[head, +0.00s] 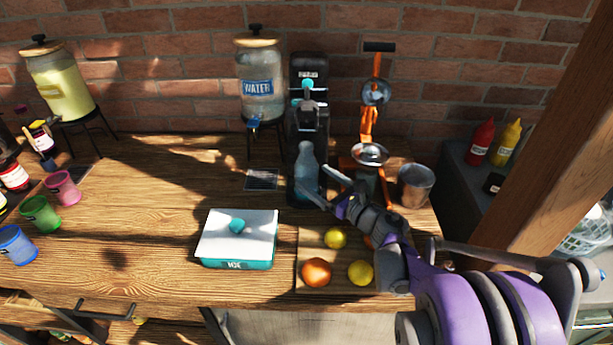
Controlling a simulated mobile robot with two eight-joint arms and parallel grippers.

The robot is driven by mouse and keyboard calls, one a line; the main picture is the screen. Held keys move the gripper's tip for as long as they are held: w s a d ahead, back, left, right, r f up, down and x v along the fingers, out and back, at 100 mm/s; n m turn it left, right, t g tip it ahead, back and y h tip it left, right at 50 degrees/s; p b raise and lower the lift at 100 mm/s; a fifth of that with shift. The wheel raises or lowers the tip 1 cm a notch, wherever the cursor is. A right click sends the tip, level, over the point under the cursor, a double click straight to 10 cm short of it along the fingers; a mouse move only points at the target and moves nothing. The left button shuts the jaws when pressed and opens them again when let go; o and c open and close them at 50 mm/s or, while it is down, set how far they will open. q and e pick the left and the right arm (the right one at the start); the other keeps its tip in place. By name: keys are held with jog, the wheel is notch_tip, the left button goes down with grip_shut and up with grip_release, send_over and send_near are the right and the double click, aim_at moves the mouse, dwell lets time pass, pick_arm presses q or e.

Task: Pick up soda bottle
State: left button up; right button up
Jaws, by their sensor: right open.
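The soda bottle (306,166) is a clear bluish bottle. It stands upright at the black soda machine (308,95) near the back of the wooden table. My right gripper (318,188) comes in from the lower right and is open. Its fingers reach toward the lower part of the bottle, one in front of it and one at its right side. I cannot tell whether they touch it. The bottle's base is partly hidden by the fingers. My left gripper is not in view.
A water dispenser (260,82) stands left of the machine. An orange juicer (369,120) and metal cup (415,184) stand close on the right. A teal-and-white box (225,245) and a board with fruit (306,248) lie in front. The table's left middle is clear.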

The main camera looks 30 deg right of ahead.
aim_at(306, 171)
jog(key=x, duration=0.5)
jog(key=shift+s, duration=0.15)
jog(key=shift+c, duration=0.6)
grip_shut()
